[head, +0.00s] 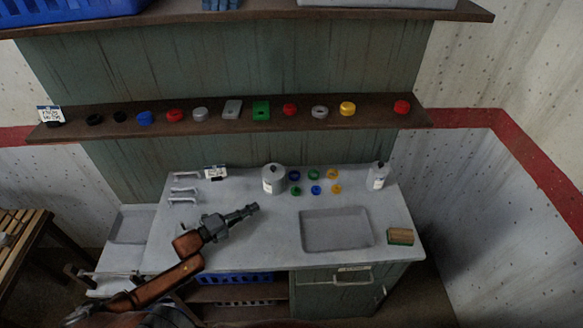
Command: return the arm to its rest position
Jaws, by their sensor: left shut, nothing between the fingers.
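My left arm comes in from the lower left in the head view, with orange-brown links. My left gripper (249,209) is at its tip, over the left middle part of the grey worktop (275,237). Its fingers are shut with nothing between them, and they point to the right and slightly away. It is apart from the small items on the worktop. My right gripper is not in view.
A grey canister (273,179), several coloured rings and a white bottle (378,177) stand at the back. A sunken grey basin (337,230) and a sponge-like block (400,236) are at the right. A shelf (220,118) with small coloured parts runs above.

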